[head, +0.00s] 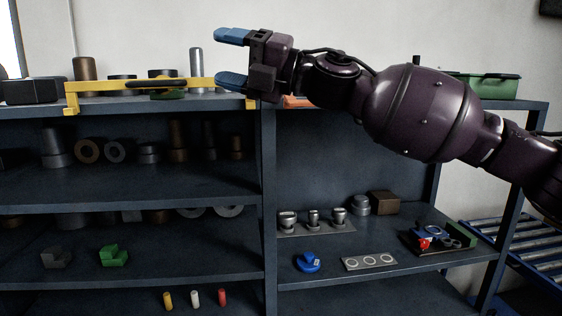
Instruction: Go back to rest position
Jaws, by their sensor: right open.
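My right gripper (232,60) is in the head view at the upper middle, with its arm coming in from the right. Its two blue fingers are spread apart, one above the other, and point left. Nothing is between them. It is in front of the top level of the dark shelf (330,265), and the lower finger overlaps the right end of a yellow frame (110,86) in the picture. Whether they touch cannot be told. My left gripper does not show.
Several metal parts and rings (87,151) stand on the left shelf levels. A green bin (490,86) is at the top right. A tray of small parts (455,250), a blue part (308,262) and a plate with rings (370,261) are lower right. A roller conveyor (520,250) is at the far right.

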